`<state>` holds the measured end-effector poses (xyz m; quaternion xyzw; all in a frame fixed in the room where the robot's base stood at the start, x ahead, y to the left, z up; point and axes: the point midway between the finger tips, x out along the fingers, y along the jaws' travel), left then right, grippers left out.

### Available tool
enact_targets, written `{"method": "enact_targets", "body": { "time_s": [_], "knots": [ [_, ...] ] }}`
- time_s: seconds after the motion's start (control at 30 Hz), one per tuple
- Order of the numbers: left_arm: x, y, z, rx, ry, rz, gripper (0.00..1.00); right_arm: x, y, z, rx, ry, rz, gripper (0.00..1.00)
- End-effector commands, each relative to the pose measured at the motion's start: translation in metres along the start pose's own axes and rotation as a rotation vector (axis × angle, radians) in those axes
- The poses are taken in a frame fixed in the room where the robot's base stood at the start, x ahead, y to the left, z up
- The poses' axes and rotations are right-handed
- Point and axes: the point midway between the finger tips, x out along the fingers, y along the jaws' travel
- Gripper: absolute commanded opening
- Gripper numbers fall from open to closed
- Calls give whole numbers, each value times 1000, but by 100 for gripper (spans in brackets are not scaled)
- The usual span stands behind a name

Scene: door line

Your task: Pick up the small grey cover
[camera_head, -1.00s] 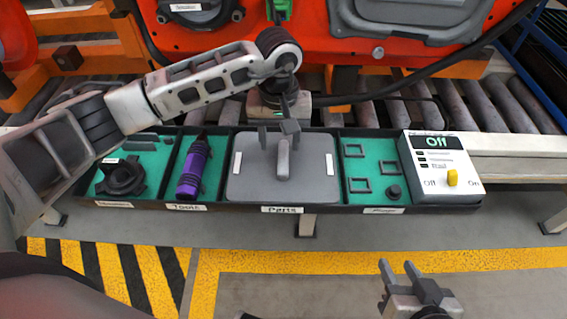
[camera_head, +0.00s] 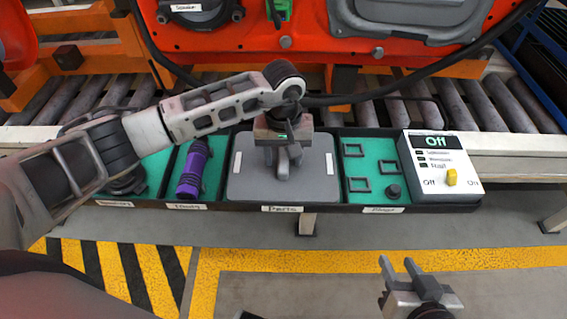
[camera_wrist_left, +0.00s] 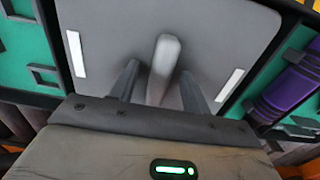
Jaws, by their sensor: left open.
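The small grey cover (camera_head: 312,182) is a flat grey panel with two white strips and a raised central handle. It lies over the Parts compartment of the tray. It also fills much of the left wrist view (camera_wrist_left: 210,25), where its handle (camera_wrist_left: 163,62) stands between my fingers. My left gripper (camera_head: 284,160) is open above the cover, with one finger on each side of the handle. In the left wrist view (camera_wrist_left: 157,88) a gap shows on both sides of the handle. My right gripper (camera_head: 408,272) is apart from the tray, low in the head view, fingers spread and empty.
The tray also holds a purple bottle-like tool (camera_head: 192,170), a dark round part (camera_head: 125,178) and several small dark pieces (camera_head: 358,168). A switch box (camera_head: 438,165) reading Off with a yellow knob stands at right. Rollers and an orange machine (camera_head: 290,45) lie behind.

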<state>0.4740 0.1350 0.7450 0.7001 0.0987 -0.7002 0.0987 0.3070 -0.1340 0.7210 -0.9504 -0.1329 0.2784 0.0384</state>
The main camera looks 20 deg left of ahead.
Motion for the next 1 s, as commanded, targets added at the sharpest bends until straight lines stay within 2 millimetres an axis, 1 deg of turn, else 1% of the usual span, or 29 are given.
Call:
{"method": "enact_targets", "body": {
  "time_s": [0.4,0.43,0.47,0.5,0.57,0.6,1.0],
  "knots": [
    [4,0,0,1,1,0,47,2,0,11,3,-12,0,36],
    [4,0,0,1,1,0,42,2,0,11,3,-12,0,36],
    [3,0,0,0,1,0,33,1,0,11,4,-13,0,36],
    [3,0,0,0,1,0,22,1,0,11,4,-13,0,36],
    [3,0,0,0,0,0,6,1,0,11,4,-13,0,36],
    [3,0,0,0,0,0,0,1,0,11,4,-13,0,36],
    [3,0,0,0,0,0,0,2,0,10,3,-11,-1,36]
  ]
}}
